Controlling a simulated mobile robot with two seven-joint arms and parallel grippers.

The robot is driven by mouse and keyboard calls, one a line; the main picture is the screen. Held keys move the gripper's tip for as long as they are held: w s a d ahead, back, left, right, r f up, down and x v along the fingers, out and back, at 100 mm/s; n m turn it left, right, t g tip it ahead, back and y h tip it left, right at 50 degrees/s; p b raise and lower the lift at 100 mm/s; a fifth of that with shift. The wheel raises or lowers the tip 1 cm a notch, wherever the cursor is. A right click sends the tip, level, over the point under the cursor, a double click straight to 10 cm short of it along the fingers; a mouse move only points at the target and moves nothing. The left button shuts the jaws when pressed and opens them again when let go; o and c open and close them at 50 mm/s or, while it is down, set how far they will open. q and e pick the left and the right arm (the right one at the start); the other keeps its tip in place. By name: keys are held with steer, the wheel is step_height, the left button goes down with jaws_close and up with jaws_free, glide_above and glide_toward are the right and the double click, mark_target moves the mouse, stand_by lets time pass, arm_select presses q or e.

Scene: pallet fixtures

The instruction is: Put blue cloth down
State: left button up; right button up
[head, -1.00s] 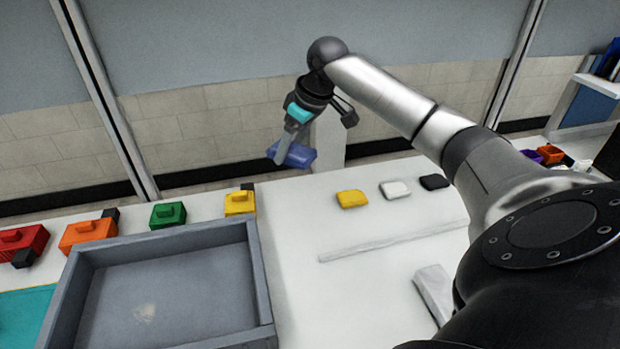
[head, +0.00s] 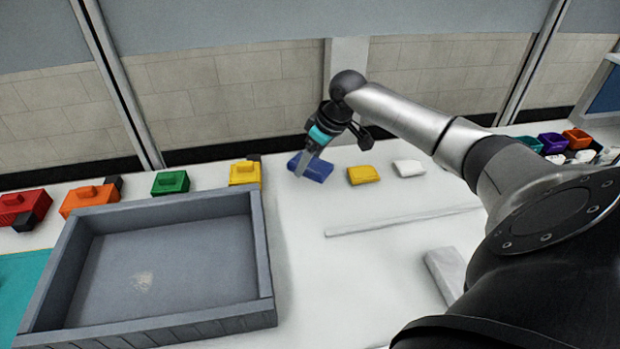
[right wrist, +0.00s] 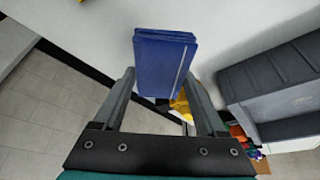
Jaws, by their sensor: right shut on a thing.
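The blue cloth (head: 318,170) is a flat folded block at the back of the white table, just left of a yellow folded cloth (head: 363,175). My right gripper (head: 302,168) reaches it from above and is shut on it. In the right wrist view, the blue cloth (right wrist: 163,65) sits between the two fingers of the right gripper (right wrist: 158,82). I cannot tell whether the cloth touches the table. My left gripper is not in view.
A white folded cloth (head: 408,168) lies right of the yellow one. A grey tray (head: 262,250) stands at left front, with red, orange, green and yellow lidded boxes (head: 170,183) behind it. A thin white strip (head: 400,222) crosses the table. Table between tray and strip is clear.

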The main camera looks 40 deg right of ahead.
mark_target(310, 188)
step_height(310, 188, down, 5)
steer(key=shift+f+b, duration=0.15)
steer(key=shift+b, duration=0.5)
steer(key=shift+f, duration=0.15)
steer(key=shift+f, duration=0.15)
steer(key=o, duration=1.1)
steer(key=shift+o, duration=0.2)
steer(key=p+v, duration=0.3)
steer(key=v, duration=0.9)
steer(key=shift+s, duration=0.1)
